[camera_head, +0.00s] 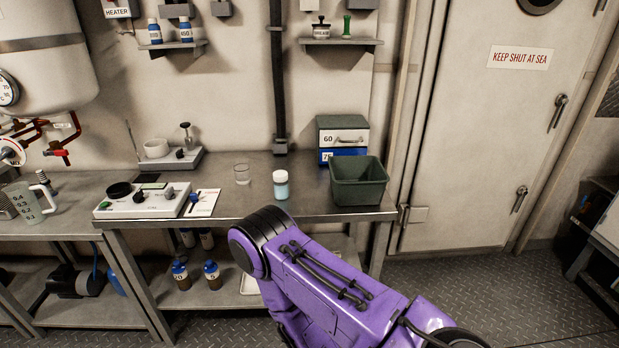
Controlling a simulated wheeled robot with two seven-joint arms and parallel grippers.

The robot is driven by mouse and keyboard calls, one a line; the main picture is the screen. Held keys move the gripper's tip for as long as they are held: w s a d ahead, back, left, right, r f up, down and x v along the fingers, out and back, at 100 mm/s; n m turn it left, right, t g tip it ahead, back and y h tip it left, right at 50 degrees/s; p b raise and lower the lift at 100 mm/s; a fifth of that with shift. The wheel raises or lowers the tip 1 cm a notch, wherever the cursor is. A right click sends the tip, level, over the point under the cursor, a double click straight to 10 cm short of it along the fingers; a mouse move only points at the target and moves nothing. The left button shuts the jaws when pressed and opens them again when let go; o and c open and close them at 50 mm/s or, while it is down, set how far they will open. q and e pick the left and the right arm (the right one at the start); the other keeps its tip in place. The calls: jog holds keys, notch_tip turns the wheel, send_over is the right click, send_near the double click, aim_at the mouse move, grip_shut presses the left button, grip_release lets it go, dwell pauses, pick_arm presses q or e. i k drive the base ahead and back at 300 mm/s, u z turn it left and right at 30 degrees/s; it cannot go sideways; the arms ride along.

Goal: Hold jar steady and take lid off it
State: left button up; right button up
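A small jar (281,188) with a pale blue body stands upright on the metal bench. Its white lid (280,176) sits on top of it. My purple right arm comes in from the lower right and its elbow end is just in front of the bench edge, below the jar. Neither of my grippers shows in the head view, and nothing is seen touching the jar.
The metal bench (240,203) holds a clear glass beaker (242,173) left of the jar and a dark green bin (358,193) to its right. A drawer box (342,135) stands behind the bin. An instrument (143,203) and a measuring jug (30,203) are farther left.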

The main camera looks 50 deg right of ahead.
aim_at(281, 190)
jog(key=z, duration=0.8)
jog(key=i, duration=0.75)
jog(key=z, duration=0.75)
